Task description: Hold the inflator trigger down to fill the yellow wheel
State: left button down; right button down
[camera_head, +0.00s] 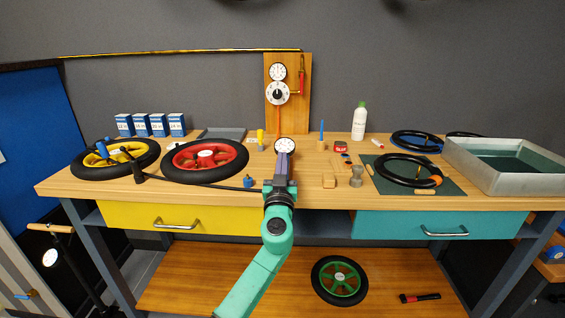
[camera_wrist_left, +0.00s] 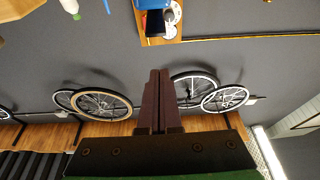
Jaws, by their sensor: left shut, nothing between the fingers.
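The yellow wheel (camera_head: 113,156) with a black tyre lies flat on the bench at the left in the head view. A black tool with a blue part (camera_head: 102,148) rests over it. A round white gauge (camera_head: 285,145) stands at the bench's middle, below an orange hose; it looks like part of the inflator. My left gripper (camera_head: 285,158) is shut and empty, in front of and just below this gauge; I cannot tell whether they touch. The trigger cannot be made out. In the left wrist view the fingers (camera_wrist_left: 158,90) are together with nothing between them. My right gripper is out of view.
A red wheel (camera_head: 205,160) lies left of my gripper. A wooden board (camera_head: 290,115) with dials and a red handle stands behind. Small wooden blocks and a black tyre (camera_head: 403,170) lie to the right, beside a metal tray (camera_head: 490,180). A green wheel (camera_head: 340,280) is on the lower shelf.

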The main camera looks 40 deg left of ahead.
pick_arm(q)
jog(key=shift+w+a+f, duration=0.35)
jog(key=shift+w+f, duration=0.05)
jog(key=shift+f, duration=0.2)
jog(key=shift+w+a+f, duration=0.3)
jog(key=shift+w+f, duration=0.1)
jog(key=shift+f, duration=0.65)
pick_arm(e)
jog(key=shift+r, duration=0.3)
